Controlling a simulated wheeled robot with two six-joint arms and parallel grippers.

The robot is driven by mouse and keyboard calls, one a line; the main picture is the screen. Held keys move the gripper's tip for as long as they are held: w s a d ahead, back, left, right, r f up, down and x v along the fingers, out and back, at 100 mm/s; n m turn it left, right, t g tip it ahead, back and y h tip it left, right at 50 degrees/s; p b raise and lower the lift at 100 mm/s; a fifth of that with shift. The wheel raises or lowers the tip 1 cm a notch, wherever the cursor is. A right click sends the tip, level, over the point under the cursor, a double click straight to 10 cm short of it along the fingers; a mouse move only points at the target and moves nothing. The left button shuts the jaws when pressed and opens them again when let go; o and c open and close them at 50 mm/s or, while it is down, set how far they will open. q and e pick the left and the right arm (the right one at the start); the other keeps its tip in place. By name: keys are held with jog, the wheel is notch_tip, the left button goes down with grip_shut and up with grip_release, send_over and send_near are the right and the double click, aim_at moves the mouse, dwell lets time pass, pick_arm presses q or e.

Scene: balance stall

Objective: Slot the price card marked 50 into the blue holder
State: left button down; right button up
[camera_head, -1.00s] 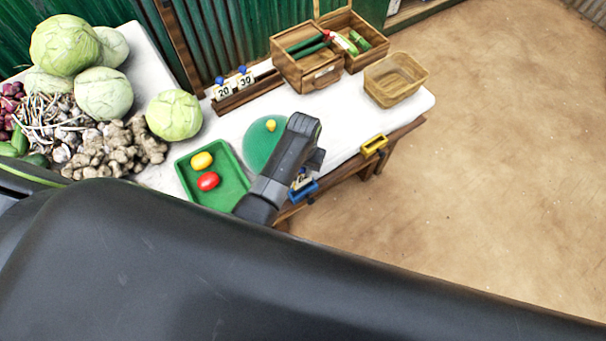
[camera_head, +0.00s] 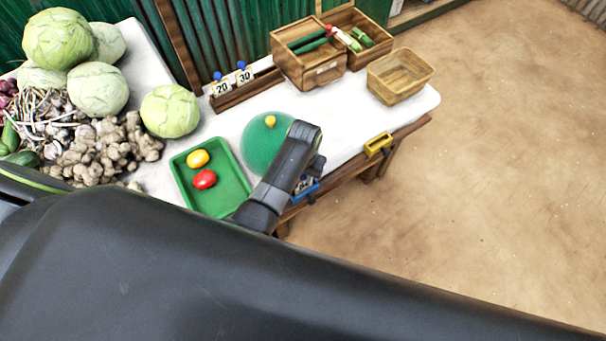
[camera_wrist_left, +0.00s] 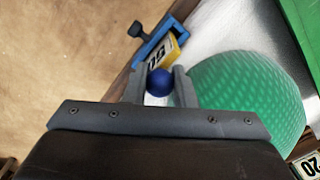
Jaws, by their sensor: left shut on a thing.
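My left gripper (camera_wrist_left: 160,76) is shut on the blue round knob (camera_wrist_left: 159,84) of a price card (camera_wrist_left: 160,54), which reads 50 in the left wrist view. The blue holder (camera_wrist_left: 147,45) is right at the card, on the table's front edge. The card's lower edge seems to be at or in the holder, but I cannot tell how deep it sits. In the head view the left gripper (camera_head: 309,172) hides much of the card and the blue holder (camera_head: 301,195). My right gripper is in neither view.
A green dome (camera_head: 262,146) stands close beside the gripper. A green tray (camera_head: 225,190) holds a yellow and a red item. A yellow holder (camera_head: 378,144) is farther right on the edge. Cards 20 and 30 stand in a wooden rack (camera_head: 247,91). A basket (camera_head: 398,76) is at the right.

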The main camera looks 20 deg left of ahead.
pick_arm(q)
jog(key=c, duration=0.6)
grip_release()
jog(key=shift+o, duration=0.2)
jog(key=shift+r+p, duration=3.55)
jog(key=shift+p, duration=0.5)
